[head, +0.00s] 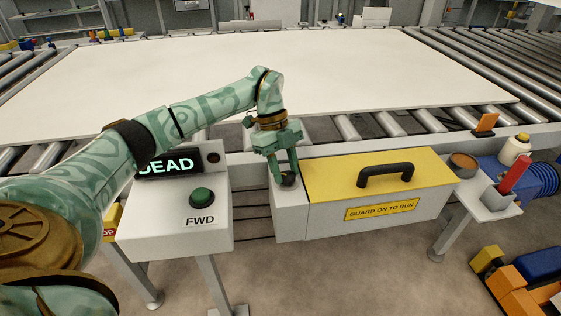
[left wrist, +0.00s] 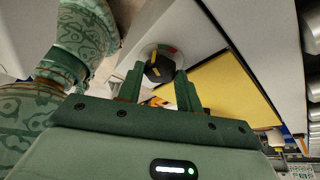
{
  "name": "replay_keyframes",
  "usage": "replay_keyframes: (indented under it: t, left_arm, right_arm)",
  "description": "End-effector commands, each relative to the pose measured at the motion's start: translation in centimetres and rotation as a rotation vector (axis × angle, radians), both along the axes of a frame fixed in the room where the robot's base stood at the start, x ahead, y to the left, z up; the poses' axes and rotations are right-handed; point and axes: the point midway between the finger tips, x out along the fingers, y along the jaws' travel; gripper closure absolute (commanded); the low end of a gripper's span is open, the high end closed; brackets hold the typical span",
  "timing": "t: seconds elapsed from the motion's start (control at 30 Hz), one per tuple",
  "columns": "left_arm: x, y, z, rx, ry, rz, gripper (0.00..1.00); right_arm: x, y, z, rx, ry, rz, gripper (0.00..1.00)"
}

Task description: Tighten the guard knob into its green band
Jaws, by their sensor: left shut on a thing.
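The guard knob (head: 289,180) is small and black. It sits on the grey box at the left end of the yellow guard (head: 325,180). My left gripper (head: 283,174) reaches down over it from above, with its fingers shut on it. In the left wrist view the knob (left wrist: 158,66) has a yellow pointer mark and sits between the fingertips of my left gripper (left wrist: 160,76). A pale dial (left wrist: 147,52) with a small red part surrounds it. I cannot make out the green band. My right gripper is not in view.
The guard has a black handle (head: 386,175) and a "GUARD ON TO RUN" label. Left of it, a control box (head: 165,235) carries a green FWD button (head: 201,197) and a "DEAD" display (head: 168,164). A large white sheet (head: 330,70) lies on rollers behind.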

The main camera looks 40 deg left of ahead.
Motion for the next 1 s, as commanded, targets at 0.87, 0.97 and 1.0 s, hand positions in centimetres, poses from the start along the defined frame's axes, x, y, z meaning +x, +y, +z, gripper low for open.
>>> replay_keyframes:
  t: [0.87, 0.97, 1.0]
  left_arm:
    - [0.2, -0.1, 0.0, -0.001, 0.0, -0.244, 0.43]
    - [0.2, 0.0, 0.3, -0.001, 0.0, -0.243, 0.43]
    - [0.3, 0.1, 0.6, 0.0, -0.001, -0.243, 0.43]
  right_arm:
    - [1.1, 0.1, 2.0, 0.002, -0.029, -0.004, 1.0]
    - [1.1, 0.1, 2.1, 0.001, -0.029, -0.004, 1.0]
    - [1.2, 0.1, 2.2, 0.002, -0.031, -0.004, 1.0]
